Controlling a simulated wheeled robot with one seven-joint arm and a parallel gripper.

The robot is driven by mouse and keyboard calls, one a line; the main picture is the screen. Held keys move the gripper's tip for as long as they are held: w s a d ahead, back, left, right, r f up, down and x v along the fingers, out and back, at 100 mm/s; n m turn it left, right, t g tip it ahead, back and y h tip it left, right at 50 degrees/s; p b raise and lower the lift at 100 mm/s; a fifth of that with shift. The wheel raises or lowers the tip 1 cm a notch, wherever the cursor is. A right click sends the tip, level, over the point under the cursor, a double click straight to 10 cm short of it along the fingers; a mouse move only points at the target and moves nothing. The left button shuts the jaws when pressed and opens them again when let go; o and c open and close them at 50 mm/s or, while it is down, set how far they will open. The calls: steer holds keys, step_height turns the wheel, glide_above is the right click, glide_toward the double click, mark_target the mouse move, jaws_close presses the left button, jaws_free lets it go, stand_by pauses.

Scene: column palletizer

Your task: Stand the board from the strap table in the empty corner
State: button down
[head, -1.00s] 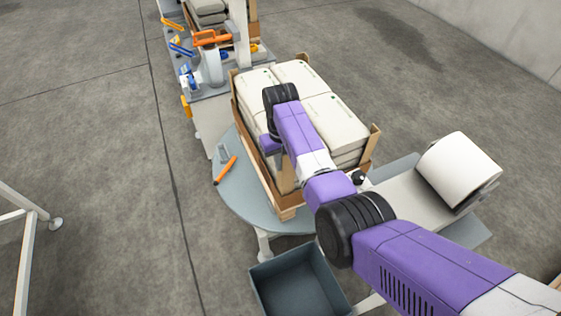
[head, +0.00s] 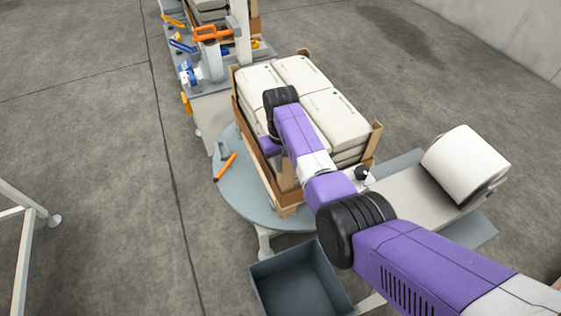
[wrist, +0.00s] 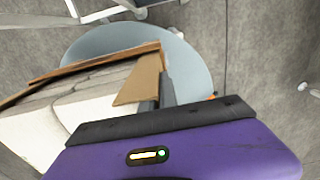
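The brown corner board (head: 287,178) stands upright at the near-left corner of the pallet load (head: 335,117). In the wrist view the board (wrist: 138,86) shows one wing beside the white sacks. My gripper (head: 272,146) is at this corner; in the wrist view its dark fingers (wrist: 158,98) sit close together on the board's other wing, which is mostly hidden between them. Boards also stand at the right corner (head: 374,140), the far corner (head: 304,54) and the left corner (head: 235,88). The strap table (head: 212,112) at upper left shows no loose board.
The pallet stands on a round grey turntable (head: 240,197) with an orange-handled tool (head: 225,167) on it. A dark open bin (head: 300,285) is in front. An orange-handled strapping tool (head: 213,34) is on the strap table.

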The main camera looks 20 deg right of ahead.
steer(key=shift+s+d+f, duration=0.15)
steer(key=shift+d, duration=0.15)
steer(key=c, duration=1.6)
jaws_free()
steer(key=shift+d, duration=0.1)
steer(key=shift+o, duration=0.2)
steer(key=shift+a+r, duration=0.2)
steer(key=shift+r, duration=1.85)
steer(key=shift+a+r, duration=0.15)
steer(key=shift+r, duration=1.85)
steer(key=shift+w, duration=0.2)
